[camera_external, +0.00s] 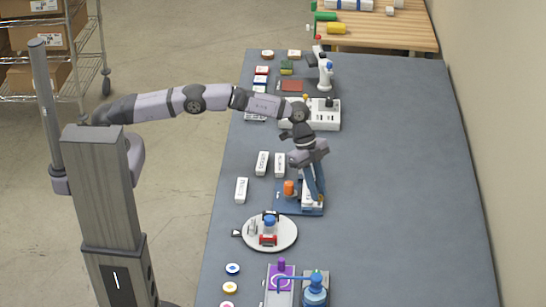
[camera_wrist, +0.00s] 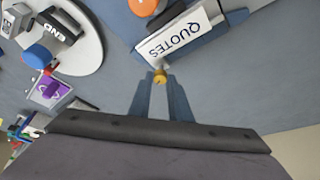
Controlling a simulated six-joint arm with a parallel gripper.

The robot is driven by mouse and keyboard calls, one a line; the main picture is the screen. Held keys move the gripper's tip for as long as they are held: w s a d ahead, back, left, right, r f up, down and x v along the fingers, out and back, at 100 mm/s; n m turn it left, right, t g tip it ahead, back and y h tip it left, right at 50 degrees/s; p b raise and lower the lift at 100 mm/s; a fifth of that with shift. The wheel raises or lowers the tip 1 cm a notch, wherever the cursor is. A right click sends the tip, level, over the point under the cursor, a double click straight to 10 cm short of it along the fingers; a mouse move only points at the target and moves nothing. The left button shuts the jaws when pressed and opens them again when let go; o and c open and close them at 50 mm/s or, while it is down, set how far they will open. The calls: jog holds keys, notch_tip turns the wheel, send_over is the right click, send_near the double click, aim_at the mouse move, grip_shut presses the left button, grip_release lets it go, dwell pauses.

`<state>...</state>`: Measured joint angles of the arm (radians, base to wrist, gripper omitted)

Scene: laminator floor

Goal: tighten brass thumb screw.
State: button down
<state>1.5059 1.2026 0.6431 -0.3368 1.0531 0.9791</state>
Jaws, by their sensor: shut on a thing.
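The brass thumb screw (camera_wrist: 160,77) shows in the wrist view as a small gold knob between the fingertips of my gripper (camera_wrist: 161,80). The fingers are shut on it. It sits at the near edge of a white block lettered QUOTES (camera_wrist: 181,32), which is on a blue fixture (camera_wrist: 235,18). In the external view my gripper (camera_external: 313,196) points down at the right part of the blue fixture (camera_external: 289,208). The screw is hidden there behind the fingers. An orange knob (camera_external: 289,188) stands on the fixture to the left of my gripper.
A round white turntable (camera_external: 284,241) with a blue-topped device stands in front of the fixture. White labelled blocks (camera_external: 262,163) lie to the left and behind. A purple and a blue machine (camera_external: 315,290) stand at the front. The right side of the table (camera_external: 410,190) is clear.

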jog(key=shift+w+m+p, duration=0.1)
jog(key=shift+m+p, duration=0.6)
jog(key=shift+m, duration=0.1)
dwell(0.4)
jog(key=c, duration=1.6)
grip_release()
jog(key=shift+c, duration=0.2)
jog(key=shift+r, duration=0.1)
jog(key=shift+b+v, duration=1)
jog(key=shift+v, duration=0.1)
jog(key=shift+b+v, duration=0.6)
jog(key=shift+v, duration=1.85)
jog(key=shift+o, duration=0.3)
jog(key=shift+w+d, duration=0.15)
